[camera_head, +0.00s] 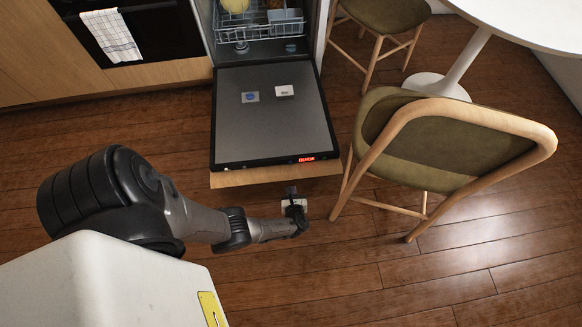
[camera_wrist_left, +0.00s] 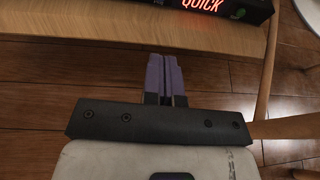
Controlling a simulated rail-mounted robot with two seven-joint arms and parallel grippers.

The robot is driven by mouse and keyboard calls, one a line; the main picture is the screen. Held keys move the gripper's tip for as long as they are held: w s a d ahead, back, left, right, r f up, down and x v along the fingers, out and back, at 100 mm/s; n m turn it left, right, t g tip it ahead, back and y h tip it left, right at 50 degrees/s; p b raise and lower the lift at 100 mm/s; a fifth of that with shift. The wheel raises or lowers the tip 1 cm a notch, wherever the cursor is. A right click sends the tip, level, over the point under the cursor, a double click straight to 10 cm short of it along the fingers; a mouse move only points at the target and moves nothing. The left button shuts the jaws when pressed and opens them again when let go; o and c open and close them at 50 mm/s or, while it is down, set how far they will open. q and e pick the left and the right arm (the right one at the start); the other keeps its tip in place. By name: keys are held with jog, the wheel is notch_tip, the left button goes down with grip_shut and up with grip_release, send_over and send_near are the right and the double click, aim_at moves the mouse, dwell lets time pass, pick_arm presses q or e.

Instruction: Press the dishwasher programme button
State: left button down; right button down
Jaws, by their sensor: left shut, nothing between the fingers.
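The dishwasher door (camera_head: 272,115) is folded down flat in the head view. A red lit display (camera_head: 306,160) is at the right of its front edge. In the left wrist view the display (camera_wrist_left: 202,4) reads "QUICK" at the top, with a small green round mark (camera_wrist_left: 238,13) on the dark strip just right of it. My left gripper (camera_head: 291,189) is just in front of the door's front edge, left of the display. Its two purplish fingers (camera_wrist_left: 164,56) are shut together and empty, pointing toward the wooden door panel (camera_wrist_left: 120,35) and apart from the green mark. My right gripper is not in view.
A dishwasher rack (camera_head: 258,24) with dishes stands inside the machine. Two small items, a blue-and-grey packet (camera_head: 250,97) and a white block (camera_head: 284,91), lie on the door. A green-backed chair (camera_head: 440,140) stands close to the right. Open wooden floor (camera_head: 340,275) lies in front.

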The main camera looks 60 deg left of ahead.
pick_arm(q)
jog(key=shift+s, duration=0.15)
jog(key=b, duration=0.7)
send_near(290, 163)
jog(key=x, duration=0.2)
jog(key=f+x, duration=0.1)
jog(key=x, duration=0.2)
jog(key=shift+f, duration=0.1)
jog(key=shift+w+a+b, duration=0.3)
jog(key=shift+w+a, duration=0.1)
jog(key=shift+a, duration=0.4)
jog(key=shift+w+a, duration=0.1)
